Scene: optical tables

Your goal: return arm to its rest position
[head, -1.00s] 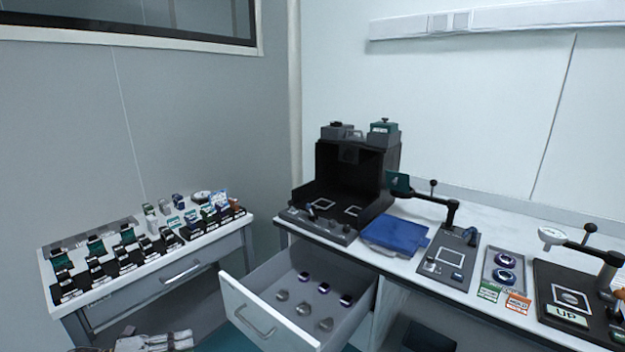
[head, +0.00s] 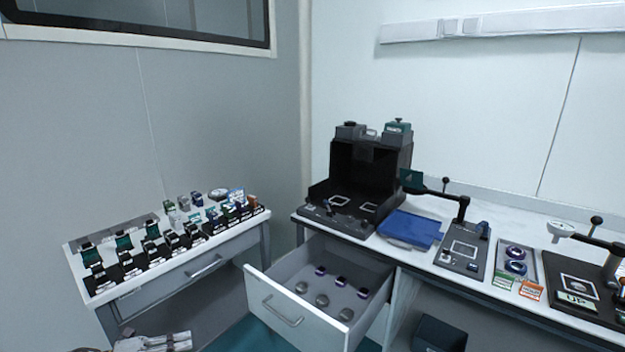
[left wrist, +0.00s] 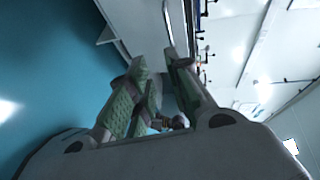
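My left gripper (left wrist: 156,62) shows in the left wrist view with its two green-padded fingers apart, a gap between the tips. I see nothing clearly held in it. In the head view, a pale part of my left arm (head: 155,342) shows at the bottom left edge, low in front of the side table and left of the open drawer. Its fingers are not clear there. My right arm and gripper are not in view.
An open drawer (head: 262,312) with several small round parts juts out from the main bench. A side table (head: 190,275) with several black holders stands at left. A black enclosure (head: 370,165), blue case (head: 408,228) and fixtures stand on the bench. Teal floor shows between.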

